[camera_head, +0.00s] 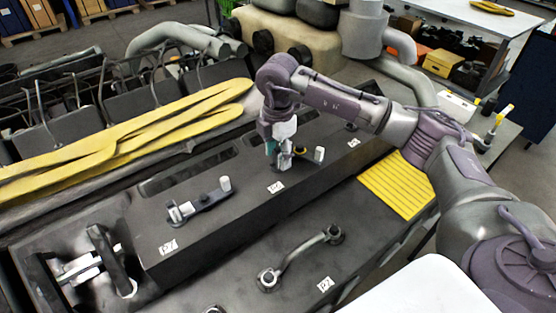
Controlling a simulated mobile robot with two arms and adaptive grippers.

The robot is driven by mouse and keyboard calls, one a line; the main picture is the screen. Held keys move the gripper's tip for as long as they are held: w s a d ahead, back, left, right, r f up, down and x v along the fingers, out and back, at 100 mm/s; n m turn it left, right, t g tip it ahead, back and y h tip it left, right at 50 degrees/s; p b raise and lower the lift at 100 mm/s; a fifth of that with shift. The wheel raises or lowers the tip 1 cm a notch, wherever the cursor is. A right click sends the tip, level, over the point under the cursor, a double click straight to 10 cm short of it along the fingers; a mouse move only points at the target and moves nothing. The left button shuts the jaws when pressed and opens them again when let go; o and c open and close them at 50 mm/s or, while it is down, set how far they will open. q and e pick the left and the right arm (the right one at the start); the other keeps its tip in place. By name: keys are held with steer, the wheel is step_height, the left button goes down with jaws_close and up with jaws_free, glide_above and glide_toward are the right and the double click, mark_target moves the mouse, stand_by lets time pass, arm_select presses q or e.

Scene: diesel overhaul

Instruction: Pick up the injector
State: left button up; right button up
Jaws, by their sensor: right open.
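My right gripper (279,159) is open and points down over the dark engine block (240,215) near the middle of the head view. At its fingertips is a small fixture with a short white post (319,154). A small dark and yellowish round part (300,151), perhaps the top of the injector, shows just right of the fingers. The gripper hides much of this spot, so I cannot tell whether the fingers touch it. A similar dark bracket with a white post (225,184) lies on the block to the left. My left gripper does not show.
A grey metal rod-like part (300,257) lies on the lower ledge in front. Long yellow parts (120,141) lie across the engine at left. A yellow ribbed mat (400,184) lies right of the block, under my right arm. Large grey pipes (404,77) stand behind.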

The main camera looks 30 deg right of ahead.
jaws_close()
stand_by(0.4)
steer(key=shift+w+r, duration=0.1)
steer(key=shift+r, duration=0.05)
step_height(320, 180, up, 10)
steer(key=b, duration=0.3)
steer(key=shift+f, duration=0.2)
steer(key=shift+r, duration=0.5)
steer(key=shift+r+p, duration=1.85)
steer(key=shift+r, duration=0.05)
